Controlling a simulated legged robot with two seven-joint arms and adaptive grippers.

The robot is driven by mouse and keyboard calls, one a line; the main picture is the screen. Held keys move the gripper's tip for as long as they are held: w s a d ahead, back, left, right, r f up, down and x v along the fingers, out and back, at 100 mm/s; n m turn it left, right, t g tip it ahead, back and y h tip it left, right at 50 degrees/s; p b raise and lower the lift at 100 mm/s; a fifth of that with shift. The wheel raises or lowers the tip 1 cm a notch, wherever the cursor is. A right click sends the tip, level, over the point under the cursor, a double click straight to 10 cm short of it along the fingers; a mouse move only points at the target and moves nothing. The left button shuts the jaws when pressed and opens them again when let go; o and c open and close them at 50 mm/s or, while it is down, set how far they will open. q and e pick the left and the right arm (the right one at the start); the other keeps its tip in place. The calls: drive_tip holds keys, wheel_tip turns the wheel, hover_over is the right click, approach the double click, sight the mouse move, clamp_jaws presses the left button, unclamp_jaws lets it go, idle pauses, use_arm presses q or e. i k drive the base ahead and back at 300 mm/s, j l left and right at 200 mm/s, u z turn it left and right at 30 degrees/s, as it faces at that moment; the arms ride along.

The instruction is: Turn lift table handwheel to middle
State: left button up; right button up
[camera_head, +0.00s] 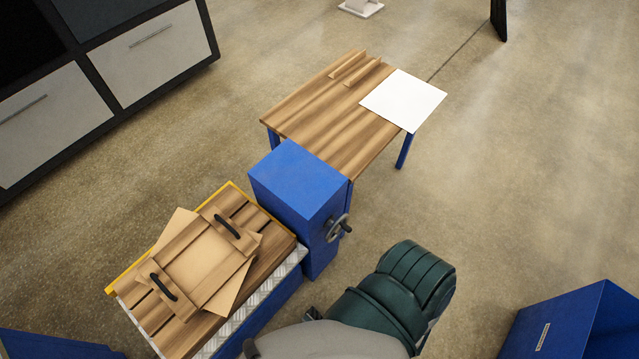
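The handwheel (338,228) is a small dark grey wheel with a handle. It is mounted on the right-facing side of a blue box-shaped housing (298,175). The housing stands between a wood-topped table and a low platform. From this steep angle I cannot tell the wheel's exact turn position. Neither of my grippers is in view. A dark green and grey part at the bottom centre looks like part of my own body, below and right of the handwheel, with floor visible between them.
The platform (160,312) at lower left carries a wooden board with two black handles. The wooden table (310,105) behind holds a white sheet (403,100) and wooden strips. A blue box (565,325) stands at lower right. Floor right of the handwheel is clear.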

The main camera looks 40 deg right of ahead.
sight(337, 226)
drive_tip(key=z, duration=1.75)
drive_tip(key=l+u, duration=0.15)
drive_tip(key=l, duration=0.4)
